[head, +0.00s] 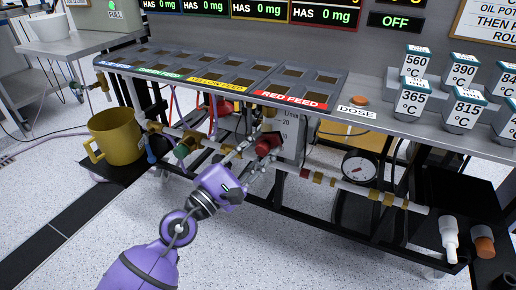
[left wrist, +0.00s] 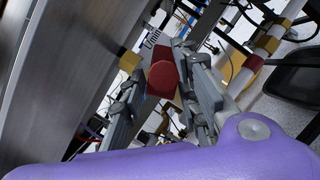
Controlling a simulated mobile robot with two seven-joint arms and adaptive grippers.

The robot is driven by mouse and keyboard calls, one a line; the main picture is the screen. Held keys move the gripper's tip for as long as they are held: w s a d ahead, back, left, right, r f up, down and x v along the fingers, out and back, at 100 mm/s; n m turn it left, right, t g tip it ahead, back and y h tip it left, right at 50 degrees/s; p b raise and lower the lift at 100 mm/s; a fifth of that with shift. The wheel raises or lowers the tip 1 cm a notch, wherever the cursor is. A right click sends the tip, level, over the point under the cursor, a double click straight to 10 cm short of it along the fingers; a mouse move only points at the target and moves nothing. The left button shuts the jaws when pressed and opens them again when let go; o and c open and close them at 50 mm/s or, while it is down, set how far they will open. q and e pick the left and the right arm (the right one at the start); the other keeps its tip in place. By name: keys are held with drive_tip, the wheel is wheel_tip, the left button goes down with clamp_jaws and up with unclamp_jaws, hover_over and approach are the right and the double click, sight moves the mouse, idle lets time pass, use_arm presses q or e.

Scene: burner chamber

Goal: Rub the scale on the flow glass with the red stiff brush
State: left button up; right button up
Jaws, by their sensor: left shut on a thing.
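My left gripper (head: 262,150) is shut on a red stiff brush (head: 268,142), seen as a red block with a rounded end. The brush also shows between the fingers in the left wrist view (left wrist: 163,76). Just behind and to its right is the pale flow glass panel (head: 292,133), marked "L/min" and "20". The brush and fingers overlap the panel's left part in the head view. Whether the brush touches the glass I cannot tell. The bristles and any scale on the glass are hidden or too small to see. My right gripper is not in view.
The bench edge with feed bins (head: 297,100) overhangs the gripper area. Brass and white pipes run beside the flow glass, with a round gauge (head: 360,167) to the right. A yellow mug (head: 117,136) stands on the left shelf. Open floor lies in front.

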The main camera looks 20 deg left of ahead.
use_arm(q)
drive_tip(key=shift+w, duration=0.85)
drive_tip(key=shift+a, duration=0.1)
